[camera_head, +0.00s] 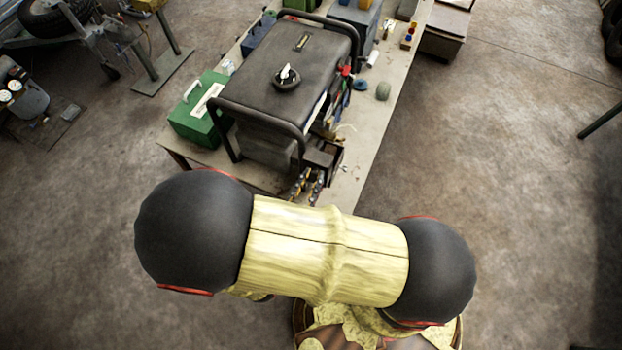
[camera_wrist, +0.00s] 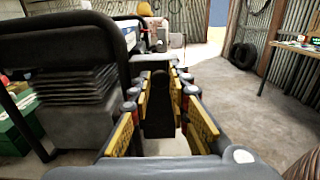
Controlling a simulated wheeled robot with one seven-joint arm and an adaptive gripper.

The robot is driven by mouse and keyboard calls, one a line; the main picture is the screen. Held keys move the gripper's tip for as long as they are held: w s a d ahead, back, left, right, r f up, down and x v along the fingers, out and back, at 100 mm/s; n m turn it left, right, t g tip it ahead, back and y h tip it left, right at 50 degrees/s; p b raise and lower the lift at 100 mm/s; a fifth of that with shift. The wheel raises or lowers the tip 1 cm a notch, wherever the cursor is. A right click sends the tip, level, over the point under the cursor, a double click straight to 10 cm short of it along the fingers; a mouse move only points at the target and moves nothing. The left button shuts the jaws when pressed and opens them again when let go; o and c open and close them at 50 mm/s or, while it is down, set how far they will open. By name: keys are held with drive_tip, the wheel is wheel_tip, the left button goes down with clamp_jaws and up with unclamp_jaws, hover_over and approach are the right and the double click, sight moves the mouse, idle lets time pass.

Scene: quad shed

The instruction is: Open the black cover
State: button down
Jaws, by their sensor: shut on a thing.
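A black generator with a tubular frame (camera_head: 300,60) stands on the workbench. A small black cover (camera_head: 322,156) sticks out at its near right end. My gripper (camera_head: 308,180) is right at this cover, partly hidden behind my arm in the head view. In the wrist view, the dark cover (camera_wrist: 158,112) stands between the yellow-marked fingers of my gripper (camera_wrist: 160,95), which are shut on it. The generator's frame (camera_wrist: 125,50) shows close on the left there. How far the cover is swung open cannot be told.
A green toolbox (camera_head: 200,112) stands left of the generator on the workbench (camera_head: 385,115). Small items lie along the bench's right side. The concrete floor (camera_head: 480,150) right of the bench is clear. The generator's frame bars are close to my gripper's left side.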

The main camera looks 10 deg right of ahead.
drive_tip(key=f+t+b, duration=0.1)
drive_tip(key=s+a+f+h+b, duration=0.1)
drive_tip(key=b, duration=0.1)
drive_tip(key=shift+s+a+t+h, duration=0.1)
drive_tip(key=shift+s+t+h, duration=0.2)
drive_tip(key=shift+t, duration=0.1)
drive_tip(key=shift+r, duration=0.1)
drive_tip(key=c, duration=1.8)
unclamp_jaws()
drive_tip(key=shift+o, duration=0.7)
drive_tip(key=v, duration=0.7)
drive_tip(key=shift+s, duration=0.15)
